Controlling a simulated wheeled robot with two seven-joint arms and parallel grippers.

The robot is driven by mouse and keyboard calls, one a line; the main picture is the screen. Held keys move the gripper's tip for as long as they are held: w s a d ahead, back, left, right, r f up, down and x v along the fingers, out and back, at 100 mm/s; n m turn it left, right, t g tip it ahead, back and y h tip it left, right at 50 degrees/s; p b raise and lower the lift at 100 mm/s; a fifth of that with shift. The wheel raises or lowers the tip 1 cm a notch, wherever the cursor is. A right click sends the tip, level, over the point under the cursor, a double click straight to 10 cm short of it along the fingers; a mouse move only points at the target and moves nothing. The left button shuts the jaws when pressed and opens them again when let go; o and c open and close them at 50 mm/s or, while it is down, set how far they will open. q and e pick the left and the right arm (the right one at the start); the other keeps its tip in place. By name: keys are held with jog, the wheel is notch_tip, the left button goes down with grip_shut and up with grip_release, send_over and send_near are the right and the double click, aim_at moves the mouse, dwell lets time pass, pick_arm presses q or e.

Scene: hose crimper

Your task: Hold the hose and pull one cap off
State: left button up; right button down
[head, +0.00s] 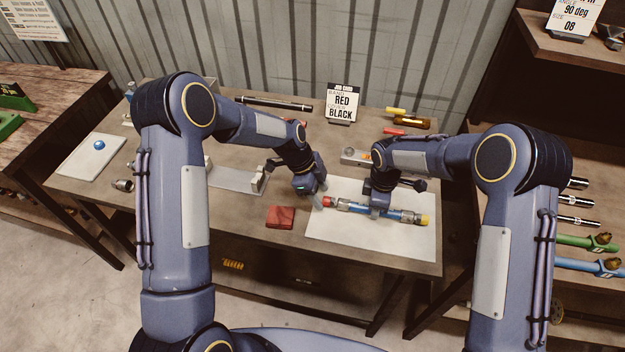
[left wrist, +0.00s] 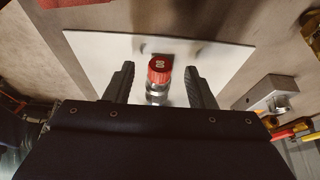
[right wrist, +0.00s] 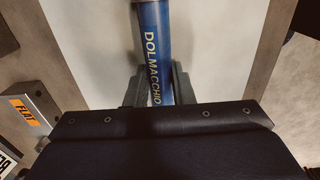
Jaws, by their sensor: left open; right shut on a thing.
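The blue hose (head: 393,214) lies over the white mat (head: 415,247), with a metal fitting at each end. A red cap (head: 328,202) is on its left end and a yellow cap (head: 424,220) on its right end. My right gripper (head: 376,208) is shut on the hose near its middle; the right wrist view shows the blue hose (right wrist: 155,50) with lettering between the fingers. My left gripper (head: 317,200) is open at the left end. In the left wrist view the red cap (left wrist: 160,69) sits between the open fingers, apart from both.
A red folded cloth (head: 281,217) lies left of the mat. A job card (head: 342,103) reading RED and BLACK stands at the back. A grey metal block (left wrist: 270,97) and screwdrivers are near the mat. A shelf with hoses stands at right.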

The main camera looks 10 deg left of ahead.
pick_arm(q)
jog(key=shift+x, duration=0.85)
grip_shut()
